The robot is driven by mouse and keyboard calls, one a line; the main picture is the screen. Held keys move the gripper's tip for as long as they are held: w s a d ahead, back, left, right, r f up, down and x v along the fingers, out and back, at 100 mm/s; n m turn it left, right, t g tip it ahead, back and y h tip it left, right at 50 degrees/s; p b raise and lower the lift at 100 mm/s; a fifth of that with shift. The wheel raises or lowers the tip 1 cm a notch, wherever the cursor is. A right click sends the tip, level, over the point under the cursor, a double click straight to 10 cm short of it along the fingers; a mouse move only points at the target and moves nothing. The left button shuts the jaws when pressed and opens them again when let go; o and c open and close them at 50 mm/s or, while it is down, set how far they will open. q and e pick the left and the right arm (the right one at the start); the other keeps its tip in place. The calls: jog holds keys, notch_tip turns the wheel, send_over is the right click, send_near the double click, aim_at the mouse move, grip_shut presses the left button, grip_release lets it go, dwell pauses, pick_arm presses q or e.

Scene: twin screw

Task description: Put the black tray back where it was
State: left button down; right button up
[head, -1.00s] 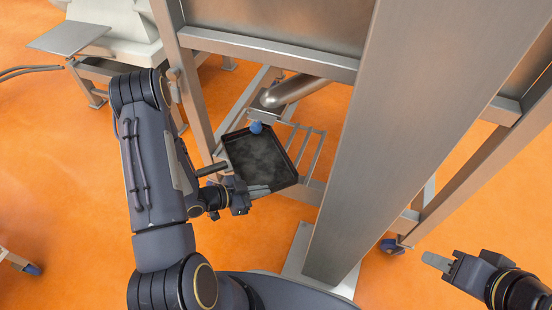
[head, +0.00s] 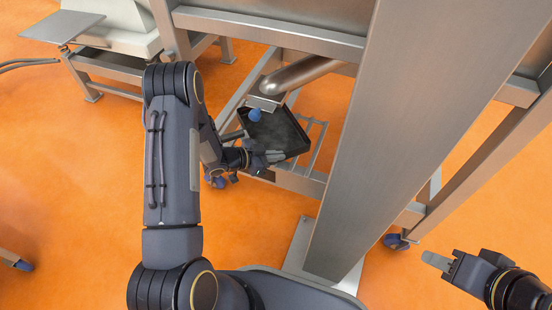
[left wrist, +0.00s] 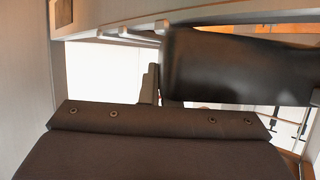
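The black tray (head: 283,133) is a shallow dark pan under the slanted metal pipe, over the lower rack of the steel frame. My left gripper (head: 266,157) is at the tray's near left edge and appears shut on it. In the left wrist view the tray (left wrist: 235,65) shows as a dark panel at upper right. The fingertips' contact is partly hidden there. I cannot tell whether the tray rests on the rack. My right gripper (head: 438,262) is empty at lower right, away from the tray; its finger gap does not show.
A wide steel post (head: 400,120) stands to the right. The rack's bars (head: 314,140) show beside the tray. Orange floor is open at left.

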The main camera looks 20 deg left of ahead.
pick_arm(q)
jog(key=shift+r, duration=0.15)
jog(key=c, duration=2.1)
grip_release()
jog(key=shift+f, duration=0.25)
jog(key=o, duration=0.4)
jog(key=shift+r, duration=0.1)
